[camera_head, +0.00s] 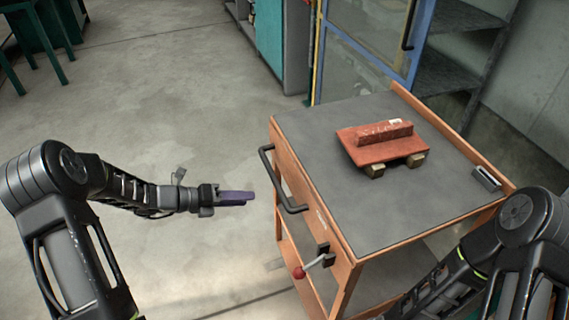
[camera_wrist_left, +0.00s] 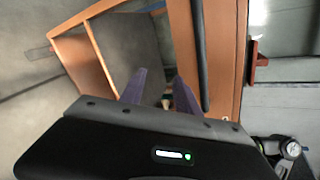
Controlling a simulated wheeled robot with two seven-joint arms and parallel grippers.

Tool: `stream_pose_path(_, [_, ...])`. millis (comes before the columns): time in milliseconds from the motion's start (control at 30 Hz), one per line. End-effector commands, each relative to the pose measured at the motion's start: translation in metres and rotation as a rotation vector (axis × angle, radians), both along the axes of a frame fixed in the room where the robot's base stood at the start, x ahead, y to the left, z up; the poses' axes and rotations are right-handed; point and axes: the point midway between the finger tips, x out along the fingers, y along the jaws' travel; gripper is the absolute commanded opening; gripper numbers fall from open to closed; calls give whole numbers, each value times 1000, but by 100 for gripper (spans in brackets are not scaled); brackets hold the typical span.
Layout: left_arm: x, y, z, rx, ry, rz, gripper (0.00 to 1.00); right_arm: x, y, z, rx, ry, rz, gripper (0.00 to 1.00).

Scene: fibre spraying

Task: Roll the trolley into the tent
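The trolley (camera_head: 320,130) has a grey top, an orange-brown wooden frame and a lower shelf. A dark bar handle (camera_head: 272,180) is fixed on its left side. A lever with a red knob (camera_head: 299,272) sits near its front corner. My left gripper (camera_head: 250,197) is left of the handle, apart from it. In the left wrist view its two purple fingers (camera_wrist_left: 160,92) stand apart with nothing between them, and the handle (camera_wrist_left: 200,50) is just right of them. My right arm shows at lower right; its gripper is hidden. I cannot make out a tent for certain.
A red block-shaped piece (camera_head: 380,150) rests on small wooden blocks on the trolley top. A blue-framed glass door (camera_head: 375,40) and metal shelves (camera_head: 450,75) stand behind the trolley. A teal cabinet (camera_head: 283,45) stands beyond. Concrete floor (camera_head: 170,100) at left is clear.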

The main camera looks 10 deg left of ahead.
Motion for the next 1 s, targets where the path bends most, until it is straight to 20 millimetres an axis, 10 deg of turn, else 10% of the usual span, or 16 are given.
stream_pose_path(233, [11,-12,56,-403,213,112,38,-1,0,1,0,1,0,0])
stream_pose_path(1000, [29,-45,48,-428,255,119,38,0,0,-2,0,1,0,0])
